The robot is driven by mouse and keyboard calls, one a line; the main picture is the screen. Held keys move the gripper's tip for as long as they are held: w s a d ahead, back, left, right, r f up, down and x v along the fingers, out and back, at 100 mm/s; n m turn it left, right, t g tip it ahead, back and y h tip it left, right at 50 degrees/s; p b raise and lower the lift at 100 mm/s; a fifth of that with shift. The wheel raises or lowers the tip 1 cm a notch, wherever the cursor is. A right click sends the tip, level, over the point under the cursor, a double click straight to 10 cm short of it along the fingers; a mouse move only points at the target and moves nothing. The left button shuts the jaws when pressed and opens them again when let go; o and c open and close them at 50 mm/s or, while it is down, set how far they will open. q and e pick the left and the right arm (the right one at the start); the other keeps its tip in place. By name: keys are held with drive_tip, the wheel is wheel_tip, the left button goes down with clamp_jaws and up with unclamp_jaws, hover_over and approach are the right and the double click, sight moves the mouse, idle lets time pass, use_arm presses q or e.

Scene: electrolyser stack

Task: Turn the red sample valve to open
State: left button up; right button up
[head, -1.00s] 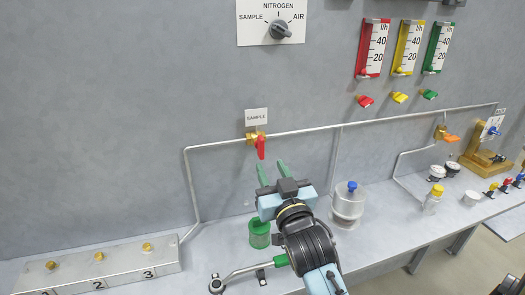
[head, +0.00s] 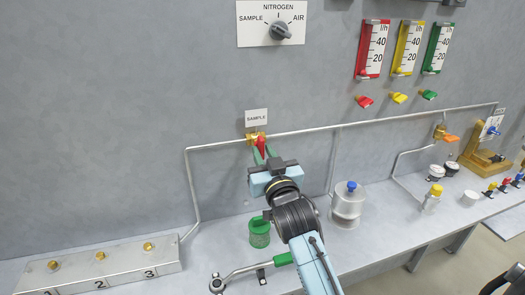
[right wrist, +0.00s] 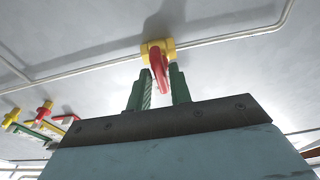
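The red sample valve (head: 261,143) has a brass body on the pipe, below the SAMPLE label (head: 257,117). Its red handle points down and out from the wall. My right gripper (head: 264,153) is at the handle, with its green fingers reaching up to it. In the right wrist view the red handle (right wrist: 160,72) is between the two fingertips of the right gripper (right wrist: 159,85), one on each side. The fingers look open around it, with a narrow gap; contact is hard to tell. My left gripper is not in view.
A metal pipe (head: 370,122) runs along the wall. A selector knob (head: 281,30) and flow meters (head: 372,48) are higher up.

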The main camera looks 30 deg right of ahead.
clamp_jaws()
drive_tip(key=shift+r+n+y+p, duration=0.15)
drive_tip(key=shift+n+y+p, duration=0.15)
drive_tip(key=shift+n+p, duration=1.25)
drive_tip(key=shift+d+n, duration=0.1)
drive_tip(key=shift+n, duration=0.95)
drive_tip(key=n+y+p, duration=0.1)
drive_tip(key=n+p, duration=0.1)
drive_tip(key=n, duration=0.1)
drive_tip(key=shift+n+p, duration=0.3)
drive_tip(key=shift+p, duration=0.1)
drive_tip(key=shift+n+p, duration=0.4)
drive_tip(key=shift+n, duration=0.4)
